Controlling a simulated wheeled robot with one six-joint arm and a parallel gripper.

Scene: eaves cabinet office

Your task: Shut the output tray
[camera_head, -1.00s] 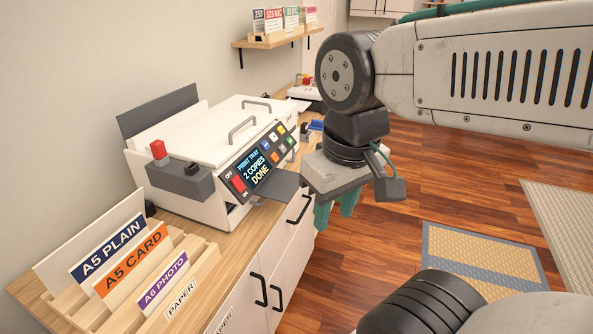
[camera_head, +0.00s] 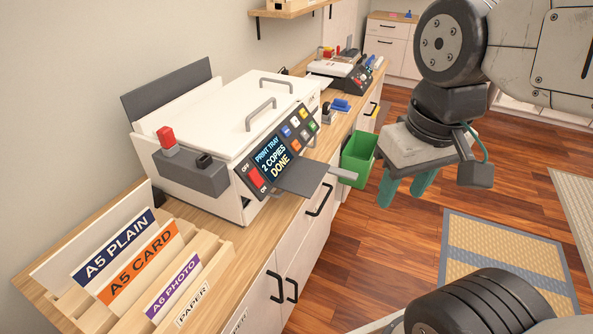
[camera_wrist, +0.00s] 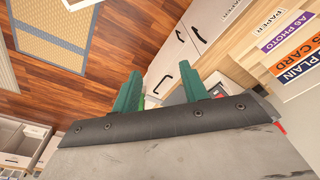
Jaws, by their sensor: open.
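The output tray (camera_head: 304,178) is a dark grey flap sticking out from the front of the white printer (camera_head: 225,130), below its control panel. A lighter tab stands at its outer end. The panel screen (camera_head: 270,158) reads "PRINT TRAY 2 COPIES DONE". My gripper (camera_head: 405,189) is open and empty, its green fingers pointing down, to the right of the tray and apart from it, out past the counter edge. In the wrist view my green fingers (camera_wrist: 160,92) stand apart; the tray is largely hidden there behind the gripper.
A paper sorter (camera_head: 135,270) with labelled slots stands left on the wooden counter. A green bin (camera_head: 358,158) is beyond the tray, near my fingers in the picture. Cabinet handles (camera_head: 320,200) project below the counter. The floor to the right is open, with a mat (camera_head: 490,250).

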